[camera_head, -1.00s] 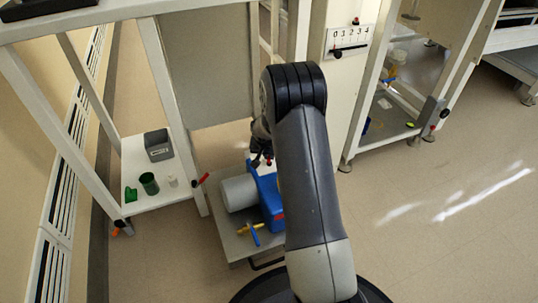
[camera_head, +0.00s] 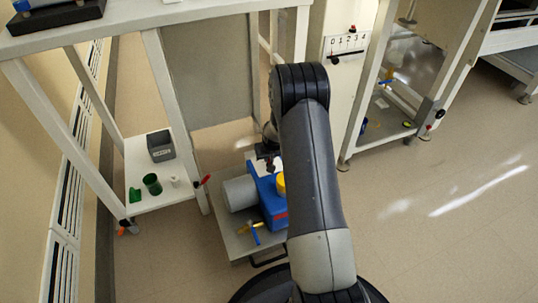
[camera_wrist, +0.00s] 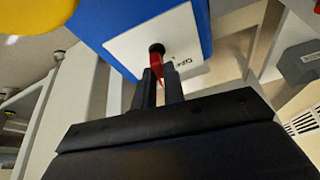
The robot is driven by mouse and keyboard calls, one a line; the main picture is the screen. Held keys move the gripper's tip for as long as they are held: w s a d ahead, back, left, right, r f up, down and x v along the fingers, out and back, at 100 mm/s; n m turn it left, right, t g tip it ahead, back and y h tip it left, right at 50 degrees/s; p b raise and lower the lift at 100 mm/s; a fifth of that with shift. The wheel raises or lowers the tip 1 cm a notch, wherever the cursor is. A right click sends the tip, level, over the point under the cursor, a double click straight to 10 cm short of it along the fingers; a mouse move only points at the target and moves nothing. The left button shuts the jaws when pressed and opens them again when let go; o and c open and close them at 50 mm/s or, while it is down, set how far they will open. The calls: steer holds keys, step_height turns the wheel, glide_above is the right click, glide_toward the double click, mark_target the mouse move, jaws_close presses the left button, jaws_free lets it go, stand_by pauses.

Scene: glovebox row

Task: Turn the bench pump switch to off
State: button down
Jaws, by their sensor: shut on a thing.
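The bench pump is a blue box (camera_head: 272,212) with a grey cylinder (camera_head: 240,193) on its left and a yellow part (camera_head: 281,185) on top. In the wrist view a white plate (camera_wrist: 128,42) is on the blue housing (camera_wrist: 115,18). The switch, a red lever (camera_wrist: 157,64) on a black hub, stands out from this plate. My gripper (camera_wrist: 160,80) has its two dark fingers shut on the red lever. Lettering beside the switch is partly hidden and unclear. In the head view my gripper (camera_head: 268,165) is at the pump's far end, with the lever hidden.
The pump is on a low cart (camera_head: 238,240) with a blue and yellow valve (camera_head: 252,230) in front. A shelf (camera_head: 150,204) at left holds a grey box (camera_head: 160,146) and a green cup (camera_head: 152,184). A bench frame stands close by; the floor at right is open.

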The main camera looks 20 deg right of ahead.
steer(key=shift+n+b, duration=0.4)
steer(key=shift+n, duration=0.1)
steer(key=shift+n+y, duration=0.3)
steer(key=c, duration=1.5)
jaws_free()
steer(key=p+v, duration=0.3)
steer(key=v, duration=0.7)
steer(key=shift+s+r, duration=0.25)
steer(key=shift+r, duration=0.1)
steer(key=shift+f, duration=0.1)
